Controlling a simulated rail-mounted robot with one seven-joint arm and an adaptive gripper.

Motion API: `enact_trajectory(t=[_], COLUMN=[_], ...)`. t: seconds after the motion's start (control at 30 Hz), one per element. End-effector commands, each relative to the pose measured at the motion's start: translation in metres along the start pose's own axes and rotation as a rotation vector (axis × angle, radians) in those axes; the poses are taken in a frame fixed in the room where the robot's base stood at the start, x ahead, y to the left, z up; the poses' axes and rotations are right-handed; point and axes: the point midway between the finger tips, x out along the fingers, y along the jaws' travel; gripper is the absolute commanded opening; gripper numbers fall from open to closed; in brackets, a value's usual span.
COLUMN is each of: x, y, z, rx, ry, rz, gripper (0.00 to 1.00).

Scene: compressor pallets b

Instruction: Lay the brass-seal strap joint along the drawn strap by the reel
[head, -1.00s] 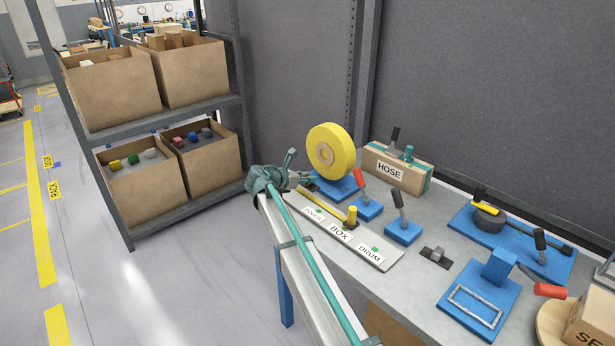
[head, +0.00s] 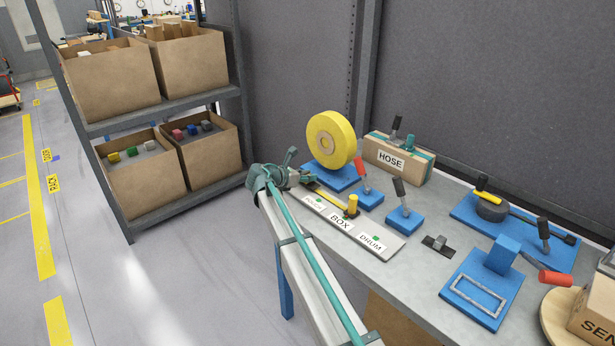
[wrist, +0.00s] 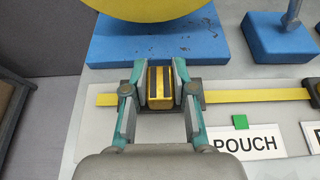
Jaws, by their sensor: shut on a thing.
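My gripper (wrist: 160,95) is shut on the brass-seal strap joint (wrist: 159,88), a small gold block with dark stripes. The stripes run up and down in the wrist view, crosswise to the yellow drawn strap (wrist: 250,96). The strap runs left to right behind the fingers and shows on both sides of them. Whether the joint touches it I cannot tell. In the head view my gripper (head: 298,178) is at the strap's left end, and the joint is hidden. The yellow reel (head: 331,139) stands on a blue base (head: 333,181) just behind.
A pale board with POUCH (wrist: 245,143), BOX (head: 340,223) and DRUM (head: 371,242) labels lies in front. Blue lever stands (head: 369,198) and a HOSE carton (head: 398,159) are to the right.

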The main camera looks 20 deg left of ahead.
Motion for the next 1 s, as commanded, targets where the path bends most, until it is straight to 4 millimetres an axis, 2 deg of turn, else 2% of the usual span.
enact_trajectory(t=[1.0], x=[0.004], y=[0.0], z=[-0.011], rx=[0.0], ry=[0.0], rz=[0.0], gripper=[0.0])
